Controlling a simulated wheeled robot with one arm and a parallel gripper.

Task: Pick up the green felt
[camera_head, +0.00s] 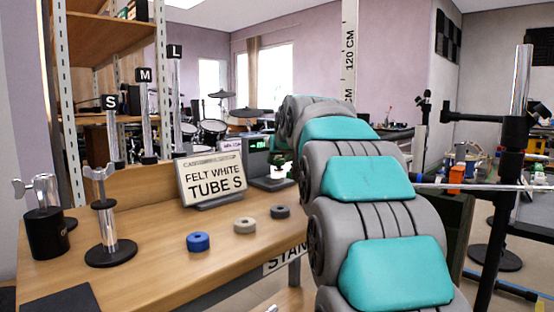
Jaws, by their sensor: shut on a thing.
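No green felt can be made out in the head view. Three ring-shaped felts lie in a row on the wooden bench (150,276): a blue one (198,241), a beige one (244,226) and a dark grey one (280,211). They lie apart from each other. My grey and teal arm fills the right middle of the view and stretches away from the camera. My gripper does not show, and what it holds is hidden. A sign (212,176) reading "FELT WHITE TUBE S" stands behind the felts.
A short chrome stand with a black base (110,252) and a black cup (46,233) stand at the bench's left. Posts marked S, M and L rise behind. A grey device with a green display (258,144) stands right of the sign. Black stands and rods fill the far right.

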